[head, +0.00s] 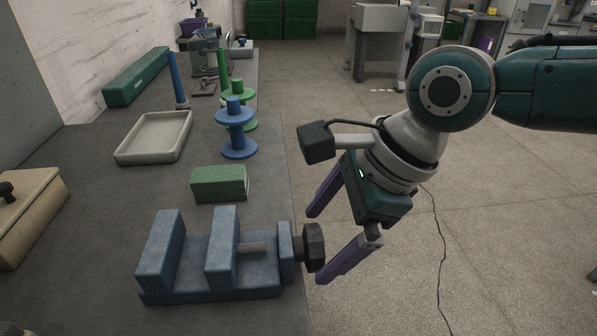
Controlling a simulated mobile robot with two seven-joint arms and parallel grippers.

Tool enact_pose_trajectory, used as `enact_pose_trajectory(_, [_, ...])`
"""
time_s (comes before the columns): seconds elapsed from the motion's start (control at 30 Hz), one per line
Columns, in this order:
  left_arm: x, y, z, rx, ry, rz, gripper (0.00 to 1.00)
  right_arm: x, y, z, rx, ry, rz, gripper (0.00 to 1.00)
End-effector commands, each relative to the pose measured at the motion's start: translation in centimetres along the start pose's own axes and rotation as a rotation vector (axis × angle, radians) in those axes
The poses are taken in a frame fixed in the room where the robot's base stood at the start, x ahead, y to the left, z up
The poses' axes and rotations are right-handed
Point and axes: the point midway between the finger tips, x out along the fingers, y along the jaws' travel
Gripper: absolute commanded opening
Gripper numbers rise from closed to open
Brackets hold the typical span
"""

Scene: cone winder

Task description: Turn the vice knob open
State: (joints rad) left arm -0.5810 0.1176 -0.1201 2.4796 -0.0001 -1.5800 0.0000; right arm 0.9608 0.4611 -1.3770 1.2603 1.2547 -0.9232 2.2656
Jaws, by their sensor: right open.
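A blue vice (210,291) stands at the front of the grey bench, with a gap between its two upright jaws. Its dark faceted knob (314,247) sits at the right end and sticks out past the bench edge. My right gripper (314,249) is open, with one purple finger above and behind the knob and the other in front of and below it. The fingertips are close to the knob; whether they touch it I cannot tell. My left gripper is not in view.
A green block (219,184) lies behind the vice. Blue (237,130) and green (239,95) spools, a cream tray (154,137) and a beige box (28,215) stand on the bench (100,220). Open floor lies right of the bench edge.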

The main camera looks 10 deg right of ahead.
Motion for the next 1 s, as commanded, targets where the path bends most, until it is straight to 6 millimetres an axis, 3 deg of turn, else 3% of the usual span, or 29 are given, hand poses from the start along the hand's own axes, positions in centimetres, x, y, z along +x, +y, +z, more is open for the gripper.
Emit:
enact_pose_trajectory(0.1, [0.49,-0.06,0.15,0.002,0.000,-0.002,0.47,1.12,-0.01,-0.02,-0.001,0.000,-0.001,1.00])
enact_pose_trajectory(0.4, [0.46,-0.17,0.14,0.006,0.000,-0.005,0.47,1.32,-0.03,0.05,-0.002,-0.001,-0.001,1.00])
enact_pose_trajectory(1.0, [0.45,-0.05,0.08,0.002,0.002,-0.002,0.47,1.30,-0.01,0.03,-0.002,0.000,0.000,0.34])
